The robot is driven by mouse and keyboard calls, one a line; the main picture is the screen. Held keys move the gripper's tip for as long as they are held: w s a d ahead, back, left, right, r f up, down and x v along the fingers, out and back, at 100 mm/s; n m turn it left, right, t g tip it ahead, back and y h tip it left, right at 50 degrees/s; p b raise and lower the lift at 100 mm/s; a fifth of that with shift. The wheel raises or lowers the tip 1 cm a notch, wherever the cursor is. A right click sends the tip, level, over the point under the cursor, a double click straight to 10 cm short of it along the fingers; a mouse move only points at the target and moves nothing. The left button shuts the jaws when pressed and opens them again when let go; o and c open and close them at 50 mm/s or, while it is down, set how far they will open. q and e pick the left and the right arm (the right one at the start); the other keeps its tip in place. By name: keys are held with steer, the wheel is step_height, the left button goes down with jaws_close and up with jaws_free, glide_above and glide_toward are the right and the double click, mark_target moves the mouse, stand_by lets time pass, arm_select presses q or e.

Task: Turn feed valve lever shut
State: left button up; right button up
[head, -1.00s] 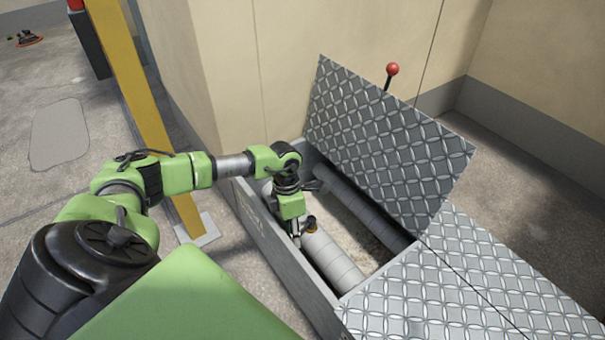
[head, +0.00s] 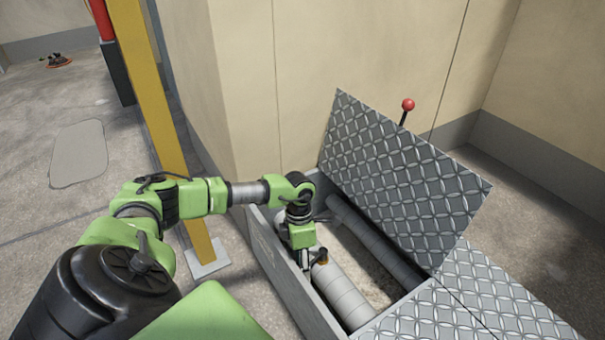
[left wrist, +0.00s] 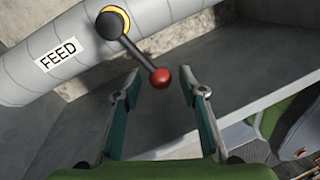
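The feed valve lever (left wrist: 135,52) is a black arm with a red ball knob (left wrist: 161,77) in the left wrist view. It starts at a black hub with a yellow collar on the pale pipe (left wrist: 20,75), beside a "FEED" label (left wrist: 58,55), and juts out across the pipe's line. My left gripper (left wrist: 159,88) is open, and the knob shows between its fingertips; I cannot tell whether they touch it. In the head view my left gripper (head: 304,258) is down in the pit next to the pipe (head: 340,293), and it hides the lever. My right gripper is not in view.
A tread-plate lid (head: 405,175) stands tilted open over the pit (head: 285,265). Another plate (head: 480,300) covers its near right end. A red-knobbed rod (head: 406,108) rises behind the lid. A yellow post (head: 155,95) stands left, near the wall (head: 350,45).

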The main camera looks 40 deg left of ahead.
arm_select(q)
step_height(320, 180, up, 12)
steer(key=w+a, duration=0.1)
steer(key=a, duration=0.1)
steer(key=shift+w, duration=0.2)
steer(key=shift+f, duration=0.1)
